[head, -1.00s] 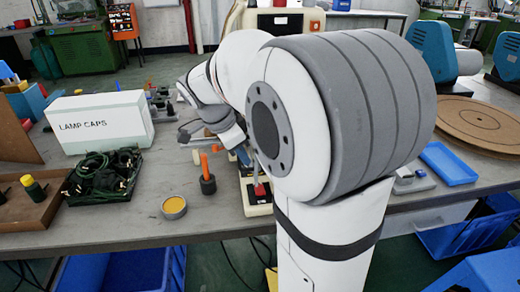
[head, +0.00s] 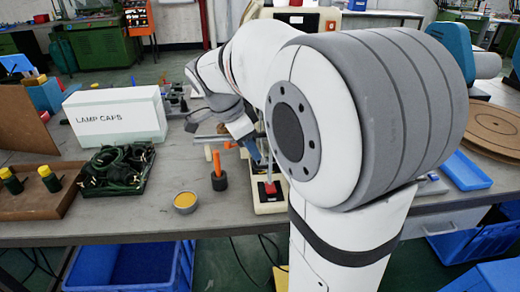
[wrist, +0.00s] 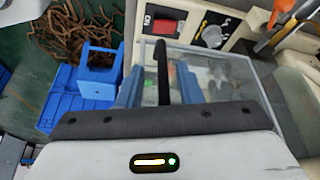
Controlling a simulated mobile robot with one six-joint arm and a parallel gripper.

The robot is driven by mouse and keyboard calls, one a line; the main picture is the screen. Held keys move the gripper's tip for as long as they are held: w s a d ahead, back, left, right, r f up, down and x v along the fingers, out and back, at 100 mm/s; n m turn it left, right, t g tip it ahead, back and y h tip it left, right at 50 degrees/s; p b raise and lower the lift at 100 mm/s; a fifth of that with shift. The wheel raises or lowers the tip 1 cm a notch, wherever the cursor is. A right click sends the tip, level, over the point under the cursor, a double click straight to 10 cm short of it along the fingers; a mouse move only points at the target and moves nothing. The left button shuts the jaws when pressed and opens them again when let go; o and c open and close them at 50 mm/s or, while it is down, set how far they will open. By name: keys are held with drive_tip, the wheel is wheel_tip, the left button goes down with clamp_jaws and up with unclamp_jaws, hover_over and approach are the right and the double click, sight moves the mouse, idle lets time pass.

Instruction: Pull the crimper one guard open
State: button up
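In the wrist view, the clear guard (wrist: 240,78) spans the front of the cream crimper (wrist: 228,12). A black upright handle (wrist: 162,62) stands at the guard's left part. My gripper (wrist: 160,92) has its two blue fingers apart, one on each side of the handle. I cannot see that either finger touches it. In the head view, the crimper's cream base (head: 270,207) with a red part shows beside my arm.
A white LAMP CAPS box (head: 117,115), a tray of dark cables (head: 148,172), a yellow-topped tin (head: 185,202) and an orange-handled tool (head: 217,170) stand left of my arm. In the wrist view, blue bins (wrist: 70,112) and brown coiled pieces (wrist: 82,38) lie at left.

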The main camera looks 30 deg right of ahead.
drive_tip(key=v, duration=0.5)
drive_tip(key=shift+a+r, duration=0.1)
drive_tip(key=s+a+n+t+y+p, duration=0.1)
drive_tip(key=s+a+n+y+p, duration=0.1)
drive_tip(key=s+n+p, duration=0.3)
drive_tip(key=s+a+f+n+t+y+p, duration=0.1)
drive_tip(key=s+n+p, duration=0.4)
drive_tip(key=s+n, duration=0.5)
drive_tip(key=a+n+y, duration=0.1)
drive_tip(key=a+n, duration=0.1)
drive_tip(key=n, duration=0.1)
drive_tip(key=shift+a+t+p, duration=0.3)
drive_tip(key=shift+a+t, duration=0.1)
drive_tip(key=shift+s, duration=0.1)
